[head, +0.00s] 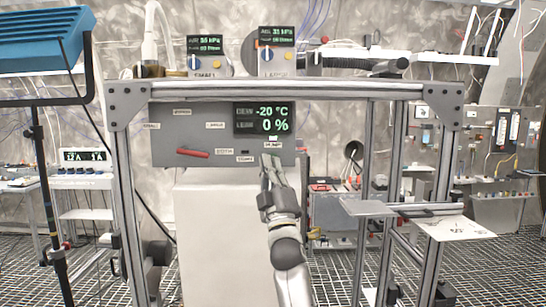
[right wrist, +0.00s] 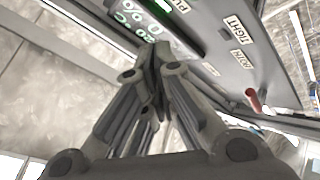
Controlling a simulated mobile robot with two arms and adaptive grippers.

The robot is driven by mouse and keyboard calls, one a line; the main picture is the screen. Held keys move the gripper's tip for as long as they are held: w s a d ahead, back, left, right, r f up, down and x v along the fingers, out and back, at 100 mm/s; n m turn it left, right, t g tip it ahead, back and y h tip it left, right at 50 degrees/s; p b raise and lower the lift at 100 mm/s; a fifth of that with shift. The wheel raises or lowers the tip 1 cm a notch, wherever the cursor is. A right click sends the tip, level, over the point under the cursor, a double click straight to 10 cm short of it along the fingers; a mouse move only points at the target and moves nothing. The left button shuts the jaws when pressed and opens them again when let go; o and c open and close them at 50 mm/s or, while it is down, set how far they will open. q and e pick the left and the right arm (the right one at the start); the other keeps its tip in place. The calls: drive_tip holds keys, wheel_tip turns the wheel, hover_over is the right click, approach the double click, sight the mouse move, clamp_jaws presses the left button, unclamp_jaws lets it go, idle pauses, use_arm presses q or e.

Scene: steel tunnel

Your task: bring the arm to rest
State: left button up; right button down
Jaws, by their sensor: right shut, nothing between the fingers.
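My right gripper (head: 268,168) is in the middle of the head view, raised in front of the lower right part of a grey control panel (head: 210,130). Its fingers are shut with nothing between them; in the right wrist view the closed fingertips (right wrist: 155,55) point toward the panel. Whether they touch the panel I cannot tell. The panel has a display (head: 263,118) reading -20 °C and 0 %, and a red lever (head: 193,153) lying nearly level. The lever also shows in the right wrist view (right wrist: 252,98). My left gripper is in neither view.
An aluminium frame (head: 280,90) surrounds the panel, with a white box (head: 215,240) below it. A shelf with a flat plate (head: 455,228) juts out at the right. A blue lamp (head: 40,45) on a black stand is at the left. The floor is metal grating.

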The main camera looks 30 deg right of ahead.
drive_tip(key=shift+w+f, duration=0.1)
idle(0.3)
